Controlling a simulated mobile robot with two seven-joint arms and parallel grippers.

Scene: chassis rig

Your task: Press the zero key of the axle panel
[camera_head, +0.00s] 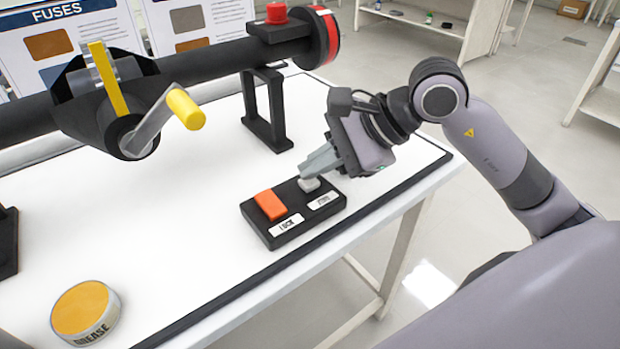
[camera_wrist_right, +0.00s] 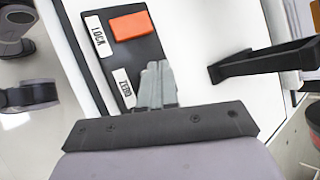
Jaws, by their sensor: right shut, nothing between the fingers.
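The black axle panel (camera_head: 322,213) lies on the white table near its front right edge. It has an orange key (camera_head: 271,205) above a label reading LOCK and a light grey key (camera_head: 309,184) by the label reading ZERO (camera_head: 324,200). My right gripper (camera_head: 312,170) is shut and empty, its fingertips right at the grey zero key; I cannot tell whether they touch it or sit just above. In the right wrist view the shut fingers (camera_wrist_right: 158,72) cover the zero key, beside the ZERO label (camera_wrist_right: 123,88). My left gripper is out of view.
A black axle (camera_head: 205,62) with a yellow-handled crank (camera_head: 185,108) runs above the table, held by a black stand (camera_head: 268,125) behind the panel. A red button (camera_head: 277,13) tops it. A grease tin (camera_head: 86,312) stands front left. The table between tin and panel is clear.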

